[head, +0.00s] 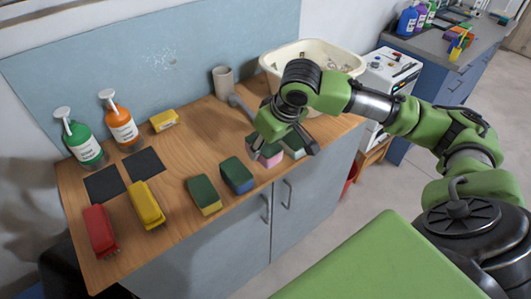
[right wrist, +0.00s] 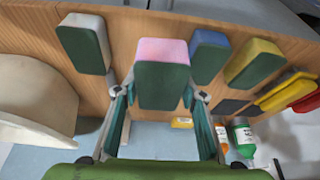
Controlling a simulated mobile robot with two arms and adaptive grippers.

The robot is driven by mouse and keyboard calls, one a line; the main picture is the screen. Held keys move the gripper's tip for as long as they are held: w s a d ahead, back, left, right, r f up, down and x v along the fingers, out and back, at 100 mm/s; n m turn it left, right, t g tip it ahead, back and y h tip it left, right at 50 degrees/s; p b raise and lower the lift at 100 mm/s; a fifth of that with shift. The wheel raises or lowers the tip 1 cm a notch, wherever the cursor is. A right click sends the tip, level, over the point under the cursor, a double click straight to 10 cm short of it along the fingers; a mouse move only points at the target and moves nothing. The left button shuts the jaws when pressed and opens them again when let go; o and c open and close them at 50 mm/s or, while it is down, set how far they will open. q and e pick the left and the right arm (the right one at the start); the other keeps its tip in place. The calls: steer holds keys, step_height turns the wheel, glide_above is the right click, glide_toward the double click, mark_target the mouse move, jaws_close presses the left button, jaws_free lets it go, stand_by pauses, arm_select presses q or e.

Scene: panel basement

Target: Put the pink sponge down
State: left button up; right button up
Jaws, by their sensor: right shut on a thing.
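My right gripper (head: 285,146) is over the front right part of the wooden counter, pointing down. It is shut on the pink sponge (head: 270,160), which has a dark green face and sits among other sponges. In the right wrist view, the sponge (right wrist: 162,50) is between the two fingers of the gripper (right wrist: 160,96), its pink side at the top of the picture. The fingers partly hide it in the head view. I cannot tell whether its underside touches the counter. My left gripper is not in view.
A white-and-green sponge (head: 294,152), a blue-and-green one (head: 236,175) and a yellow-and-green one (head: 205,195) flank it along the counter (head: 185,160). A cream basin (head: 285,55) and a cup (head: 223,82) stand behind. Bottles (head: 82,145) stand at left. The counter's middle is clear.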

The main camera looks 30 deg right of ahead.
mark_target(265, 148)
steer(key=f, duration=0.1)
steer(key=w+d+f, duration=0.1)
steer(key=w+f, duration=0.1)
steer(key=shift+w+d+f, duration=0.1)
steer(key=shift+d+f, duration=0.1)
steer(key=shift+d, duration=0.15)
steer(key=f+p, duration=0.2)
steer(key=shift+w+d+f+p, duration=0.2)
steer(key=shift+p, duration=0.2)
steer(key=shift+f, duration=0.4)
steer(key=shift+f, duration=0.1)
steer(key=o, duration=1.2)
steer(key=shift+f, duration=0.1)
steer(key=shift+c, duration=0.2)
